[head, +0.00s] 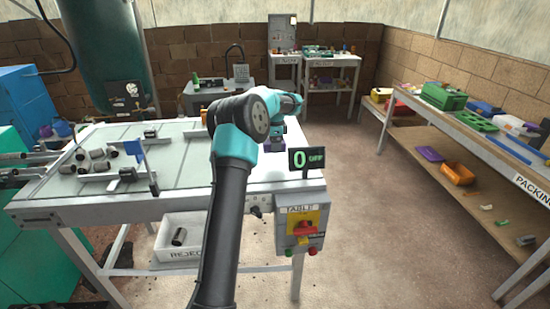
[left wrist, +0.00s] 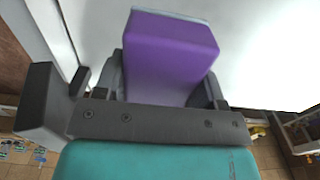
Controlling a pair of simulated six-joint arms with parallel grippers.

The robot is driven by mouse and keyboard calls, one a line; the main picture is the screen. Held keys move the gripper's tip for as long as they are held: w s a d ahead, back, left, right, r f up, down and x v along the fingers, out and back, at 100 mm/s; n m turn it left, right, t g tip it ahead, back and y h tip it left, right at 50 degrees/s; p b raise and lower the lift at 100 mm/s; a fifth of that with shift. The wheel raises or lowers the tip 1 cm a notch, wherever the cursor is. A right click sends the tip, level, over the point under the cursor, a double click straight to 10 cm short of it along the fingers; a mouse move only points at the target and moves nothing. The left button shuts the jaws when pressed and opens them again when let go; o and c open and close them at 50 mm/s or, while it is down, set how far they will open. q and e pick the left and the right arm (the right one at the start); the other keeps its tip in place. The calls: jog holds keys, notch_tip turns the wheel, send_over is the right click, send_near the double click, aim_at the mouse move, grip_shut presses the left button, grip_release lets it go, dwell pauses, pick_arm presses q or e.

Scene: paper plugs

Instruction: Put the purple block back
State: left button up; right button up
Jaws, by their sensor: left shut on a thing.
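The purple block (left wrist: 170,60) sits between the two fingers of my left gripper (left wrist: 163,90), which is shut on it. In the left wrist view the block's broad purple face fills the upper middle, with a white surface behind it. In the head view my left gripper (head: 277,142) hangs over the right end of the white table (head: 180,205). A small dark purple part of the block (head: 278,149) shows beneath it. I cannot tell whether the block touches the table. My right gripper is not in view.
A counter display (head: 307,159) and a control box (head: 303,228) stand close by at the table's right corner. Grey plugs (head: 97,155) and a blue-handled fixture (head: 135,150) lie at left. A reject bin (head: 165,245) is below. A loaded packing bench (head: 480,135) stands right.

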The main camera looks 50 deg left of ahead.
aim_at(275, 162)
pick_arm(q)
jog(key=shift+f, duration=0.45)
jog(key=shift+f, duration=0.1)
jog(key=shift+f, duration=2.45)
jog(key=shift+f, duration=0.15)
jog(key=o, duration=0.9)
notch_tip(275, 162, up, 12)
jog(key=shift+r, duration=0.2)
